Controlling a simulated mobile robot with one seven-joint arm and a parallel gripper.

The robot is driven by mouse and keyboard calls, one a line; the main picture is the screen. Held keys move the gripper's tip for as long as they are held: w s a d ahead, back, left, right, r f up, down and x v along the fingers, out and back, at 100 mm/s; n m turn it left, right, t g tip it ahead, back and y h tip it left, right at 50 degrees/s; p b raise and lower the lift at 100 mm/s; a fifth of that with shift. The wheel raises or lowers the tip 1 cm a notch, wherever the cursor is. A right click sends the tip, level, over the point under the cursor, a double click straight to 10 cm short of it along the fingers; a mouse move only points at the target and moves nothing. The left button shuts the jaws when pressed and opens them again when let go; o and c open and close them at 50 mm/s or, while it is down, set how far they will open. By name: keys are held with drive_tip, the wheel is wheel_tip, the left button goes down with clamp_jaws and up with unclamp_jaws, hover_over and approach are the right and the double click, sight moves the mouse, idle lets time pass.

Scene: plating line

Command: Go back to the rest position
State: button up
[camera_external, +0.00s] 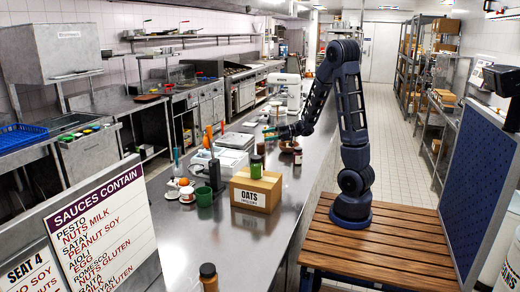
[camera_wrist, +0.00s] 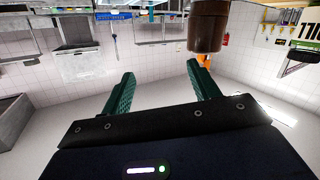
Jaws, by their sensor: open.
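My gripper (camera_external: 270,133) is at the end of my arm over the steel counter (camera_external: 232,243) in the external view, pointing left. In the wrist view its two green fingers (camera_wrist: 158,88) stand wide apart with nothing between them. A brown cylindrical thing (camera_wrist: 207,27) shows beyond the right finger, near the top edge of that view. It appears apart from the finger, though the exact gap is hard to tell.
A sauces sign (camera_external: 105,225) is at front left. A blue panel (camera_external: 480,185) stands right of my base.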

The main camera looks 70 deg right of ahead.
wheel_tip(320, 180, up, 9)
drive_tip(key=s+a+m+g+h, duration=0.2)
drive_tip(key=m+h, duration=0.4)
drive_tip(key=h, duration=0.4)
drive_tip(key=s+a+m+g+y, duration=0.1)
drive_tip(key=s+a+g, duration=0.3)
drive_tip(key=s+a, duration=0.4)
drive_tip(key=s+a+m+g+y, duration=0.1)
drive_tip(key=s+a+g, duration=0.2)
drive_tip(key=s+a, duration=0.6)
drive_tip(key=s, duration=0.5)
drive_tip(key=shift+r+g, duration=0.15)
drive_tip(key=shift+g, duration=0.25)
